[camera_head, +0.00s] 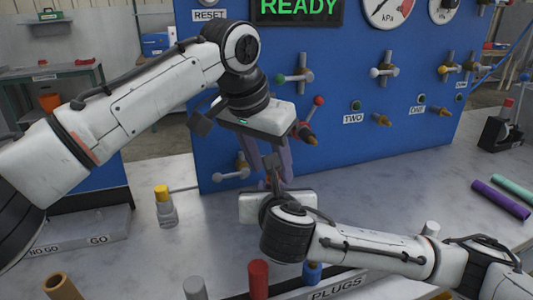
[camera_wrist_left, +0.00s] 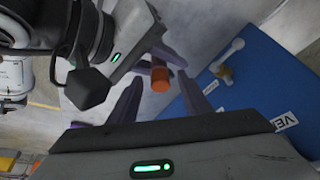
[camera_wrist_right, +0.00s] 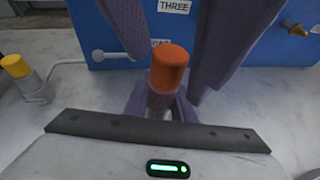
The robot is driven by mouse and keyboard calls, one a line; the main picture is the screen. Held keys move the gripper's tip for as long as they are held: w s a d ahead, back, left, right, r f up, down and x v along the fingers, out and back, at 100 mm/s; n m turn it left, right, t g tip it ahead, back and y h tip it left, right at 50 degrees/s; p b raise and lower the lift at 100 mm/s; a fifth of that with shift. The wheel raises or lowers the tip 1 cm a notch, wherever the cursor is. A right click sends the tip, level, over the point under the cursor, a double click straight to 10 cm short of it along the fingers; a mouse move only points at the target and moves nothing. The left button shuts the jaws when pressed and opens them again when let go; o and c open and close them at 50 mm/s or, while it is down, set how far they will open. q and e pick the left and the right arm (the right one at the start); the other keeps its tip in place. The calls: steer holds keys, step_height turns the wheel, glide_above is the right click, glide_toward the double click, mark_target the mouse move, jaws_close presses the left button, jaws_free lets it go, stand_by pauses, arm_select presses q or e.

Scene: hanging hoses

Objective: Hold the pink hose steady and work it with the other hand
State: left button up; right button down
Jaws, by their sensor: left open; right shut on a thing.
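My right gripper (camera_wrist_right: 160,106) is shut on a short upright piece, which I take for the pink hose (camera_wrist_right: 158,98). Its body looks pale pinkish, mostly hidden by the fingers, and an orange end (camera_wrist_right: 170,66) sticks up above them. The orange end also shows in the left wrist view (camera_wrist_left: 160,80). My left gripper (camera_wrist_left: 165,92) is open, coming from above, with its fingers on either side of the orange end and apparently not closed on it. In the head view the two grippers meet before the blue panel, and the arms hide most of the hose.
The blue panel (camera_head: 350,150) with valves and gauges stands behind. A yellow-capped bottle (camera_head: 165,205) stands at left. A purple hose (camera_head: 500,199) and a teal hose (camera_head: 512,188) lie at right. Several plugs, one red (camera_head: 259,279), stand at the front edge.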

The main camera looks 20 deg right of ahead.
arm_select(q)
jaws_close()
steer(key=shift+r, duration=0.6)
stand_by(0.8)
steer(key=shift+r, duration=2.25)
steer(key=shift+r, duration=0.1)
steer(key=shift+r, duration=1.4)
